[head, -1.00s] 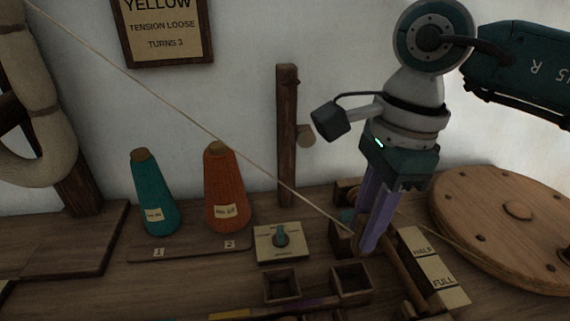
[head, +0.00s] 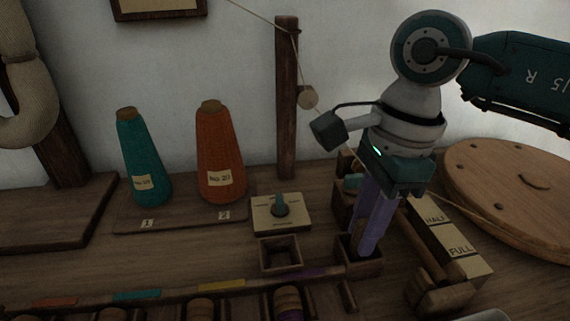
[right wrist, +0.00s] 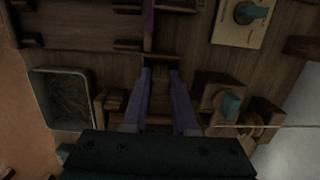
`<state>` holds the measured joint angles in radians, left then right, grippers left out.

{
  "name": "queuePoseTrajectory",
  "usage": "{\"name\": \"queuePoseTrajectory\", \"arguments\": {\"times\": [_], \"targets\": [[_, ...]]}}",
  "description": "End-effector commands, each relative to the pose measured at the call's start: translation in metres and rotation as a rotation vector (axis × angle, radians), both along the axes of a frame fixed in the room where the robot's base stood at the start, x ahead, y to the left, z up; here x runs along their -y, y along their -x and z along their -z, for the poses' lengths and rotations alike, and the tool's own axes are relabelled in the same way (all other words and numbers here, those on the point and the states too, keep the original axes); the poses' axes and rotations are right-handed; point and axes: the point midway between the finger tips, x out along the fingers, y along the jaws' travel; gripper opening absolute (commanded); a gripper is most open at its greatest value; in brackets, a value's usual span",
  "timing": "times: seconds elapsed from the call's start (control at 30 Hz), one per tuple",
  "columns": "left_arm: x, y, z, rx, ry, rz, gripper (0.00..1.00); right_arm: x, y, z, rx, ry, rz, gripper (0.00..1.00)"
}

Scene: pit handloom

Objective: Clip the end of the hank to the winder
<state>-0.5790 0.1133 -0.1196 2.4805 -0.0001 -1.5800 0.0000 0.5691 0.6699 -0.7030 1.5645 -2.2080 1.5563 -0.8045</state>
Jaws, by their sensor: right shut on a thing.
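The cream hank (head: 27,110) hangs at the far left of the head view. Its thin pale yarn (head: 258,16) runs to the top of a dark post, past a peg (head: 306,97), then behind my right gripper. The winder, with its wooden blocks and a teal piece (head: 353,181), stands just behind the gripper's fingers. My left gripper is not in view.
A teal cone (head: 143,160) and an orange cone (head: 220,155) stand left of a dial panel (head: 265,222). A large wooden wheel (head: 510,180) is at right, beside the HALF/FULL plate (head: 452,245). A grey tray (right wrist: 62,72) shows in the right wrist view.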

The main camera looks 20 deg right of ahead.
Motion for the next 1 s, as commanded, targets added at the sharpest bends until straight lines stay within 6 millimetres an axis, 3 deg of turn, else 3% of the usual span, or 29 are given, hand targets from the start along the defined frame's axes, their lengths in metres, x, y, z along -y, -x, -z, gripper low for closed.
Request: {"name": "queuePoseTrajectory", "arguments": {"times": [0.27, 0.3, 0.5, 0.6, 0.77, 0.93, 1.0], "targets": [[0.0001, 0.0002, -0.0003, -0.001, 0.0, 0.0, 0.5, 0.0002, -0.0001, -0.0006, 0.0, 0.0, 0.0, 0.0], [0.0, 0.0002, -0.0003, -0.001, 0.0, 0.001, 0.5, 0.0002, 0.0, -0.0006, 0.0, 0.0, 0.0, 0.31], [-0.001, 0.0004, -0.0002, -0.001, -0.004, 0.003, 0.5, 0.0002, 0.0, -0.0005, 0.0, 0.0, 0.0, 0.53], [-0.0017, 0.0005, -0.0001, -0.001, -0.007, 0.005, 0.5, 0.0002, 0.0, -0.0005, 0.0, 0.0, 0.0, 0.61], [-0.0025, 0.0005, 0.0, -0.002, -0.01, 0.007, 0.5, 0.0001, 0.0001, -0.0004, 0.0, 0.0, 0.0, 0.62], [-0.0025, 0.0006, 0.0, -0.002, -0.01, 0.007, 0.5, 0.0001, 0.0001, -0.0004, 0.0, 0.0, 0.0, 0.81], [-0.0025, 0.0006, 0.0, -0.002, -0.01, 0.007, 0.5, 0.0001, 0.0, -0.0004, 0.0, 0.0, 0.0, 0.81]]}}
